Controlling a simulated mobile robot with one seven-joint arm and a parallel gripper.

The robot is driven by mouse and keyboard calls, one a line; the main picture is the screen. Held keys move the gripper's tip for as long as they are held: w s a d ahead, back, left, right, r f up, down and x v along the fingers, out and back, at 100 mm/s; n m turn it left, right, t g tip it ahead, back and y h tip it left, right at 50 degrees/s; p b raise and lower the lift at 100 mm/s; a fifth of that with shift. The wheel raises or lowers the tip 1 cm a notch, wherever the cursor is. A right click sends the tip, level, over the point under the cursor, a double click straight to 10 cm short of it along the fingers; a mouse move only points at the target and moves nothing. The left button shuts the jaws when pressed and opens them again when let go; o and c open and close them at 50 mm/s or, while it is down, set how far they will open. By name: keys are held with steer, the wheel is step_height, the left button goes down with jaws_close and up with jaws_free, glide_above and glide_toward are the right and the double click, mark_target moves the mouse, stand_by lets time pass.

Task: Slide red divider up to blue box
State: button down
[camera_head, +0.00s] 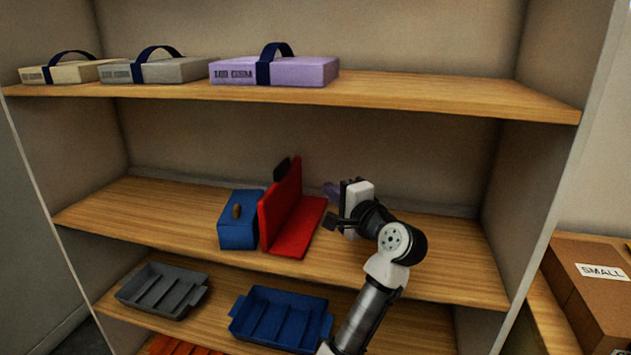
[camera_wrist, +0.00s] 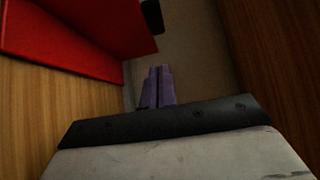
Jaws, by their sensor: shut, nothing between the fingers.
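The red divider (camera_head: 281,213) stands on the middle shelf, an L shape with an upright panel and a flat foot reaching right. A black piece shows at the top of its panel. The blue box (camera_head: 236,234), with a brown handle on top, is just left of the panel. The two look touching or nearly so; I cannot tell which. My gripper (camera_head: 330,190) is shut and empty, right of the divider and apart from its panel. In the wrist view my purple fingers (camera_wrist: 158,84) are together, with the red divider (camera_wrist: 75,35) at upper left.
The middle shelf (camera_head: 440,264) is clear to the right, around my arm, and at far left. The upper shelf holds a purple case (camera_head: 300,72), a grey case (camera_head: 190,69) and a beige case (camera_head: 88,71). Below are a grey tray (camera_head: 160,290) and a blue tray (camera_head: 280,318).

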mark_target(284, 170)
steer(key=p+x, duration=0.1)
steer(key=x, duration=0.2)
steer(key=a+p+x, duration=0.1)
steer(key=x, duration=0.3)
steer(key=s+a+p+x, duration=0.1)
steer(key=x, duration=0.3)
steer(key=shift+w+a+r, duration=0.1)
steer(key=shift+w+a, duration=0.05)
steer(key=shift+a, duration=0.05)
steer(key=shift+w+a, duration=0.15)
steer(key=shift+a, duration=0.25)
steer(key=shift+w+a+p, duration=0.25)
steer(key=shift+a+p, duration=0.1)
steer(key=shift+a, duration=0.5)
steer(key=shift+d, duration=0.1)
